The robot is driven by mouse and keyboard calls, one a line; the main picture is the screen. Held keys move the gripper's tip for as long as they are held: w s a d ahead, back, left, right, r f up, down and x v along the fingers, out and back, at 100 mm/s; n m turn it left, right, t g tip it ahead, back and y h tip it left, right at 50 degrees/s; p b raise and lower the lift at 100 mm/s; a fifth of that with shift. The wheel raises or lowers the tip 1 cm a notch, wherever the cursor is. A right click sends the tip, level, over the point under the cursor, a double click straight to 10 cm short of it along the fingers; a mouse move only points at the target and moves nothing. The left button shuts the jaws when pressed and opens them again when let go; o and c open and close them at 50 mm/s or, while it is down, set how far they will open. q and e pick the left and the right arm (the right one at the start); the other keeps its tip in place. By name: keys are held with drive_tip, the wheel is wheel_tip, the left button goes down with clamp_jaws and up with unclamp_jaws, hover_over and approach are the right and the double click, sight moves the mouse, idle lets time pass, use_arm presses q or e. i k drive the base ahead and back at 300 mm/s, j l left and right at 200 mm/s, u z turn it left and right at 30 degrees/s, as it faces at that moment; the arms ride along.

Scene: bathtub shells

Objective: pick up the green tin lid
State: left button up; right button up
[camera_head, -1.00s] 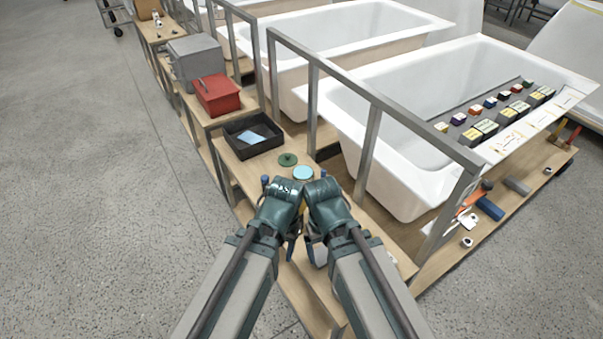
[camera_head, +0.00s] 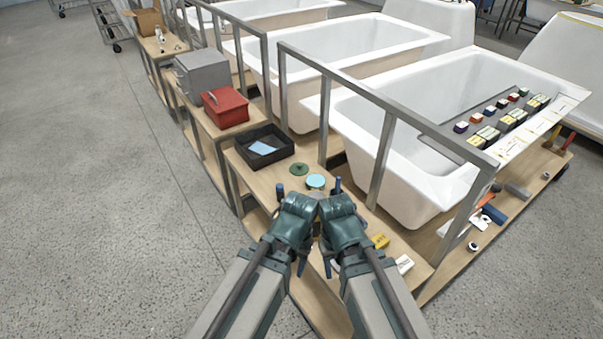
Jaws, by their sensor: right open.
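The green tin lid (camera_head: 299,169), a dark green disc with a small knob-like spot in its middle, lies flat on the wooden bench top. A round light-blue-topped tin (camera_head: 315,181) is close beside it, on its near right. My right gripper (camera_head: 333,225) is open over the near part of the bench, apart from the lid. My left gripper (camera_head: 292,228) is side by side with it, also nearer to me than the lid; its jaws are mostly hidden by its wrist. The lid is fully visible.
A black tray (camera_head: 264,146) with a blue item stands behind the lid, then a red box (camera_head: 225,107) and a grey box (camera_head: 200,76). A metal rail frame (camera_head: 385,155) and white bathtub (camera_head: 415,190) border the right. A yellow block (camera_head: 381,240) lies right of my grippers.

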sight(299, 168)
drive_tip(key=j+z, duration=0.3)
drive_tip(key=j, duration=0.25)
drive_tip(key=k+j+z, duration=0.25)
drive_tip(key=j, duration=0.25)
drive_tip(key=i+j+z, duration=0.2)
drive_tip(key=j, duration=0.2)
drive_tip(key=j+z, duration=0.15)
drive_tip(key=j, duration=0.25)
drive_tip(key=i+j+z, duration=0.2)
drive_tip(key=j, duration=0.25)
drive_tip(key=i+j+z, duration=0.15)
drive_tip(key=j+z, duration=0.2)
drive_tip(key=j, duration=0.45)
drive_tip(key=j+z, duration=0.35)
drive_tip(key=j, duration=0.45)
drive_tip(key=i+j+z, duration=0.45)
drive_tip(key=j, duration=0.25)
drive_tip(key=k, duration=0.05)
